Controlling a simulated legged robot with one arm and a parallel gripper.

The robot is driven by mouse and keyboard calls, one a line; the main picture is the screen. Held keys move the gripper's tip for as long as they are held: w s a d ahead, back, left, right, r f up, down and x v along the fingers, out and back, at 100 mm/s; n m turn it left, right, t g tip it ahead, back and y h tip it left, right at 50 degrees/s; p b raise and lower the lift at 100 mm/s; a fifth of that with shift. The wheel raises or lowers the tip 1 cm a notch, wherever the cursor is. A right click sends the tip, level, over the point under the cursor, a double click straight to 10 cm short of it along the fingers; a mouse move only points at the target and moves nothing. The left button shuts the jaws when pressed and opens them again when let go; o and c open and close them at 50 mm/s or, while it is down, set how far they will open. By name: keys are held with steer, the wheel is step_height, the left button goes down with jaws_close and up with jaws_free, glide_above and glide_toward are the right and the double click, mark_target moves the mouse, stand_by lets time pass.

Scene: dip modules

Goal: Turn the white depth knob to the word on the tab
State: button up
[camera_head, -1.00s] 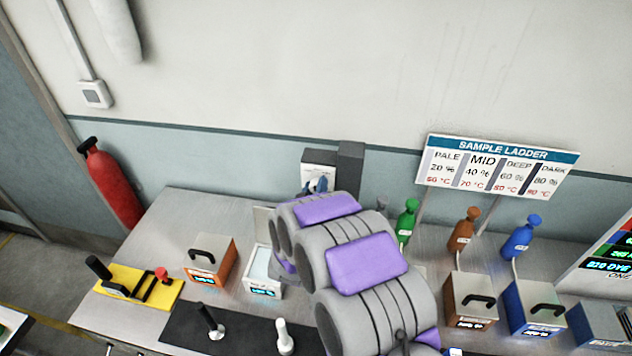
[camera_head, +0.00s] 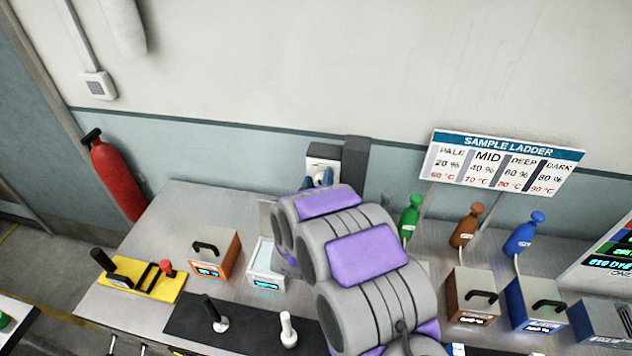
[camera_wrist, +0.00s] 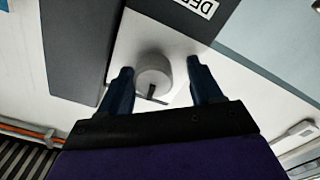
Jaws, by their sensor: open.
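The white depth knob (camera_wrist: 154,76) is on a pale panel in the wrist view, with a dark pointer mark on it. My gripper (camera_wrist: 160,78) is open, one dark finger on each side of the knob; whether the fingers touch it I cannot tell. A tab with part of a word, "DE", shows upside down at the top of the wrist view (camera_wrist: 198,6). In the head view the knob (camera_head: 327,176) shows small on the panel (camera_head: 316,160) by the wall, with my blue fingertips just in front, partly hidden by my arm.
A dark grey upright block (camera_head: 355,163) stands right beside the panel. The sample ladder sign (camera_head: 503,163) and green (camera_head: 410,217), brown (camera_head: 467,227) and blue (camera_head: 524,234) bottles stand to the right. An orange-fronted box (camera_head: 215,254) and a yellow plate (camera_head: 140,277) lie left.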

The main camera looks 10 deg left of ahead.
steer(key=shift+s+d, duration=0.1)
steer(key=shift+s+d, duration=0.1)
steer(key=shift+s, duration=0.15)
steer(key=s+p, duration=0.2)
steer(key=s, duration=1.4)
steer(key=shift+s+d, duration=0.15)
steer(key=shift+s, duration=0.15)
steer(key=shift+d+f, duration=0.1)
steer(key=shift+f, duration=0.05)
